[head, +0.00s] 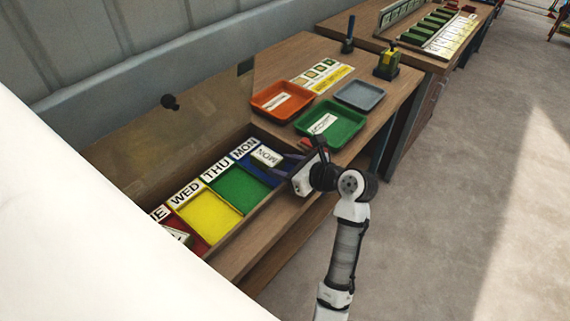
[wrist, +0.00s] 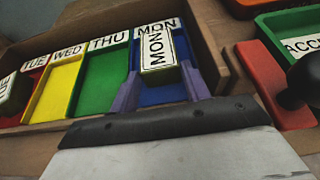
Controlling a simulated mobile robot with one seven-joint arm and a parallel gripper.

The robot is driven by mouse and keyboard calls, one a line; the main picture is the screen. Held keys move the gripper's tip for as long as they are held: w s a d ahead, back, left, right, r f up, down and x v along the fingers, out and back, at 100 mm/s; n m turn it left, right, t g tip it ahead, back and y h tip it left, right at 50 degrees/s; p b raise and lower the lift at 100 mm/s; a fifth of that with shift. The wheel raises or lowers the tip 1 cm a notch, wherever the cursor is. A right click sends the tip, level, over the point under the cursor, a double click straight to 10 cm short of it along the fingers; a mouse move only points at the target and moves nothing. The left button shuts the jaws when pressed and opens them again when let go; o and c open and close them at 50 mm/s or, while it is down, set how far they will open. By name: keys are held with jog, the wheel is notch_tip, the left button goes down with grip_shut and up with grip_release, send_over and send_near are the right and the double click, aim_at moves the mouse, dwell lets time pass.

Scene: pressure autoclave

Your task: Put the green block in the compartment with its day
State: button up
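A green block with a white top marked MON (head: 267,157) lies in the blue compartment (head: 246,168) of the wooden drawer, close to the MON label (head: 245,147). In the wrist view the block (wrist: 158,50) sits just ahead of my palm, between the fingertips. My gripper (wrist: 160,75) reaches into the blue compartment with a finger on each side of the block; the fingers look slightly apart from its sides. It also shows in the head view (head: 284,165), partly hidden by the wrist.
The green THU compartment (head: 240,190) and yellow WED compartment (head: 209,217) are empty. Another labelled block (head: 178,235) lies in the red compartment. Orange (head: 283,100), green (head: 330,125) and grey (head: 360,95) trays stand on the table beyond the drawer wall.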

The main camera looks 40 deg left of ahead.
jog(key=o, duration=0.4)
